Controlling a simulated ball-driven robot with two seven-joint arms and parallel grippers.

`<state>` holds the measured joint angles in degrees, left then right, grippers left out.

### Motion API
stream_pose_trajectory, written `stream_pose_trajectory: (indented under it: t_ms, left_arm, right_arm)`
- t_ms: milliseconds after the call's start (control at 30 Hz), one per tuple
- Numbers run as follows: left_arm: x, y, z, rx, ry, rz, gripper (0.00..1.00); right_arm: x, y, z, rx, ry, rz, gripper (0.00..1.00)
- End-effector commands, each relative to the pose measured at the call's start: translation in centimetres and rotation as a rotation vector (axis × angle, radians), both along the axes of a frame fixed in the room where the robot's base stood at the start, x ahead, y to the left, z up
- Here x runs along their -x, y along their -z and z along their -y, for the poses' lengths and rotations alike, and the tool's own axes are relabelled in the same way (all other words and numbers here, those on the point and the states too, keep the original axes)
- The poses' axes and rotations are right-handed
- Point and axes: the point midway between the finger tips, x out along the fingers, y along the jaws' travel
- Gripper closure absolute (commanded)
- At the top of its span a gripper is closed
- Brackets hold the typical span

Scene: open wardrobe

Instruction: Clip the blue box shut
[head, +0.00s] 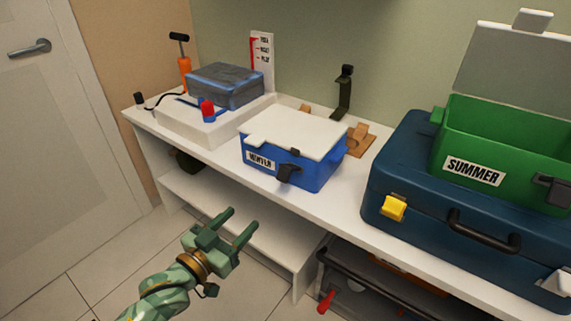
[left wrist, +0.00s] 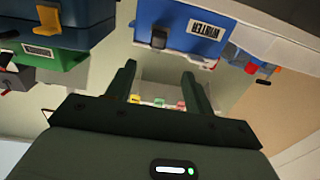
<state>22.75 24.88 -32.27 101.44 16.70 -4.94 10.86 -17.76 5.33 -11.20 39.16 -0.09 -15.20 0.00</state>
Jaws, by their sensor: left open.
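The blue box (head: 318,178) with a label that seems to read WINTER stands on the white shelf top. Its white lid (head: 295,133) lies over the top; I cannot tell if it sits fully flush. A black clip (head: 288,173) on the front hangs low and sticks outward, apart from the small dark catch (head: 295,152) at the lid edge. My left gripper (head: 243,217) is open and empty, in front of and below the box. The left wrist view shows the box (left wrist: 190,18) upside down, with the clip (left wrist: 160,38) beyond the open fingers (left wrist: 158,78). My right gripper is not in view.
A dark blue case (head: 425,190) with a yellow latch carries an open green SUMMER box (head: 490,140) on the right. A white device (head: 205,125) bearing a bluish-grey bundle stands left of the blue box. Free air lies before the shelf.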

Motion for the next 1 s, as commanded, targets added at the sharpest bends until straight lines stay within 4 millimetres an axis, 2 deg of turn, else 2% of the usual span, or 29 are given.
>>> stream_pose_trajectory:
  t_ms: [133,233,567,700,800,1000]
  left_arm:
    - [-1.0,0.0,0.6,0.005,0.003,0.003,0.47]
    - [-2.5,0.3,1.7,0.006,0.004,0.001,0.47]
    - [-9.6,0.8,6.4,0.004,0.004,-0.003,0.47]
    - [-11.8,0.6,7.9,0.003,0.003,-0.002,0.47]
    - [-12.6,0.3,8.3,0.003,0.002,0.001,0.47]
    - [-13.5,0.0,8.9,0.002,0.002,0.001,0.47]
  right_arm:
    - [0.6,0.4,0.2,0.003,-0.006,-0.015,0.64]
    - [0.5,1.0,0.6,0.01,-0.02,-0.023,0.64]
    - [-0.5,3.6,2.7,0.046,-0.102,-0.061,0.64]
    - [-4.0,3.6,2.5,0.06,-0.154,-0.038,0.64]
    - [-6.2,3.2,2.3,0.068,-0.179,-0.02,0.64]
    - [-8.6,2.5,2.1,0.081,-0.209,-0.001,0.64]
